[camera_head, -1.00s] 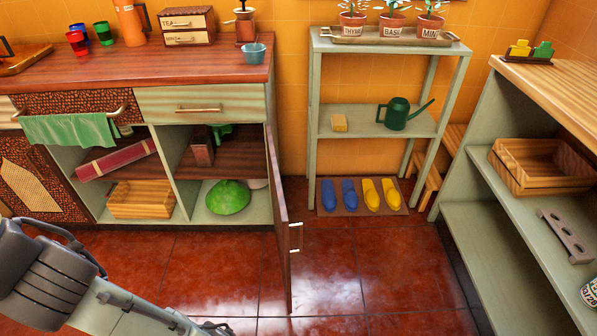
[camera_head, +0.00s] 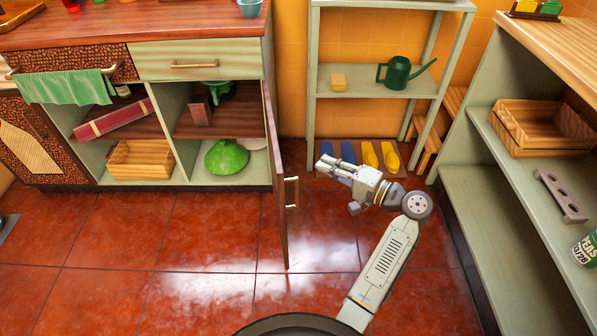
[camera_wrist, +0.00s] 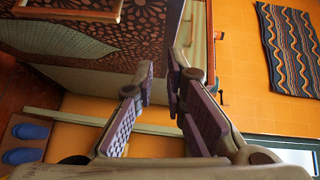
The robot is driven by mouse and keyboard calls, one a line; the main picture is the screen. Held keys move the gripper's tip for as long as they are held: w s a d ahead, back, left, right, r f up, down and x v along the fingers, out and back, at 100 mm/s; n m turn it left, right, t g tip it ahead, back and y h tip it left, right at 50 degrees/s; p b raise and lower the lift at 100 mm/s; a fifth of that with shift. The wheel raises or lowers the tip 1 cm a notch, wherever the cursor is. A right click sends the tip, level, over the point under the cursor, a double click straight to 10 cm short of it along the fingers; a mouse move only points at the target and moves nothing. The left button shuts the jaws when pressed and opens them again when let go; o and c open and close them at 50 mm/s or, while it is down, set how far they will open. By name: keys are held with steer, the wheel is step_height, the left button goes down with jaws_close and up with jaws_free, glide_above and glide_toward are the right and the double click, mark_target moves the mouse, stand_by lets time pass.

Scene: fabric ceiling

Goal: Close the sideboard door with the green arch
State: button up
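The sideboard (camera_head: 180,92) stands at the left. Its open door (camera_head: 278,180) juts toward me from the right end and shows nearly edge-on, with a pale handle (camera_head: 291,193) on its right side. In the wrist view, a dark brown patterned panel with a grey-green area (camera_wrist: 75,45) and a pale bar handle (camera_wrist: 70,10) appears to be this door's outer face. My gripper (camera_head: 324,167) is to the right of the door, apart from it. In the wrist view its fingers (camera_wrist: 160,80) are partly open with nothing between them.
A pale green shelf (camera_head: 375,108) with a watering can (camera_head: 397,74) stands behind my gripper, with blue and yellow slippers (camera_head: 368,154) below. Another shelf unit (camera_head: 500,185) stands at the right. The sideboard's right compartment holds a green dome-shaped thing (camera_head: 227,158). The tiled floor before the door is clear.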

mark_target(296, 179)
steer(key=shift+m+y, duration=0.4)
steer(key=shift+m, duration=0.1)
steer(key=s+d, duration=0.1)
steer(key=s+d+f, duration=0.2)
steer(key=shift+s+d, duration=0.35)
jaws_close()
steer(key=p+x, duration=0.1)
steer(key=x, duration=0.3)
steer(key=s+a+p+x, duration=0.1)
steer(key=x, duration=0.3)
steer(key=s+p+x, duration=0.1)
steer(key=x, duration=0.3)
steer(key=shift+a+r+p, duration=0.1)
steer(key=shift+a+p, duration=0.2)
steer(key=shift+a, duration=0.25)
steer(key=shift+a, duration=0.1)
